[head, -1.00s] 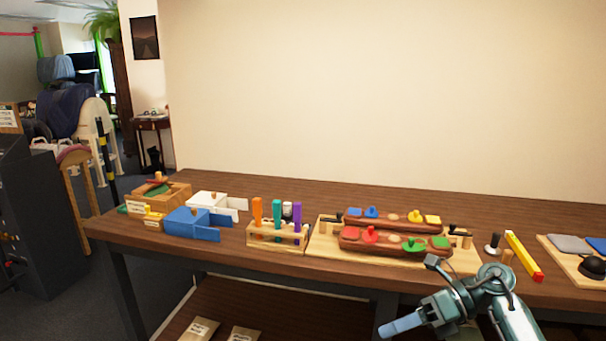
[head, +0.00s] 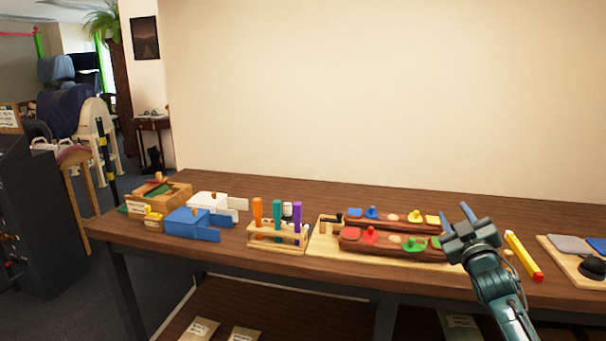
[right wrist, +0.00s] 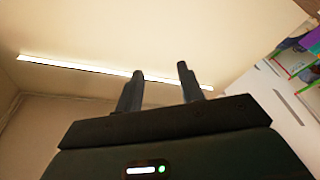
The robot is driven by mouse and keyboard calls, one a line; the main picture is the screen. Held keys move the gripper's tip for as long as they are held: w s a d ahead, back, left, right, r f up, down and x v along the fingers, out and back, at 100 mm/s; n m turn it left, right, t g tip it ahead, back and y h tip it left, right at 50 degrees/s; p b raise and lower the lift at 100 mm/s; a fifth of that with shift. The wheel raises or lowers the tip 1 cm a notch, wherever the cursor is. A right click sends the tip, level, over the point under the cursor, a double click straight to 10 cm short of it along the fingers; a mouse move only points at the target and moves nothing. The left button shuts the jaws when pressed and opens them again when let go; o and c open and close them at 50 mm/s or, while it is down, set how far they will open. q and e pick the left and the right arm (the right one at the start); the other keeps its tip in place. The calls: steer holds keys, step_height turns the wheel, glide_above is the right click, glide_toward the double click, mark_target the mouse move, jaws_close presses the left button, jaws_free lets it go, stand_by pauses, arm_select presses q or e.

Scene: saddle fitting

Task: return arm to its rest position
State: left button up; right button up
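My right gripper (head: 480,222) is raised in front of the workbench (head: 290,188), at the right end of the wooden fitting board, and hides part of it in the head view. Its two fingers point up and stand apart with nothing between them. In the right wrist view the fingers (right wrist: 158,88) are also spread and empty, with the ceiling and a light strip behind them. My left gripper is not in view.
The fitting board (head: 325,246) holds two brown saddle-like pieces with coloured knobs. To its left are a tool rack (head: 278,240), a blue box (head: 187,223) and a white box (head: 207,200). A yellow bar (head: 522,255) and a tray (head: 570,262) lie right of my gripper.

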steer(key=s+a+f+m+g+y, duration=0.1)
steer(key=s+a+f+g, duration=0.2)
steer(key=f, duration=0.4)
steer(key=s+a+f+m+g, duration=0.1)
steer(key=s+a+f, duration=0.1)
steer(key=s+f, duration=0.4)
steer(key=s+a+f+g+y, duration=0.1)
steer(key=s+a+f+g, duration=0.15)
steer(key=f, duration=0.55)
steer(key=s+a+f+g, duration=0.1)
steer(key=s+a+f, duration=0.2)
steer(key=s, duration=0.6)
steer(key=s+a+f+g+y, duration=0.1)
steer(key=s+a+f, duration=0.3)
steer(key=s, duration=0.5)
steer(key=s+a+f+m+g+y, duration=0.1)
steer(key=s+a+f, duration=0.2)
steer(key=s, duration=0.7)
steer(key=a, duration=0.2)
steer(key=shift+a+f, duration=0.2)
steer(key=shift+a, duration=0.15)
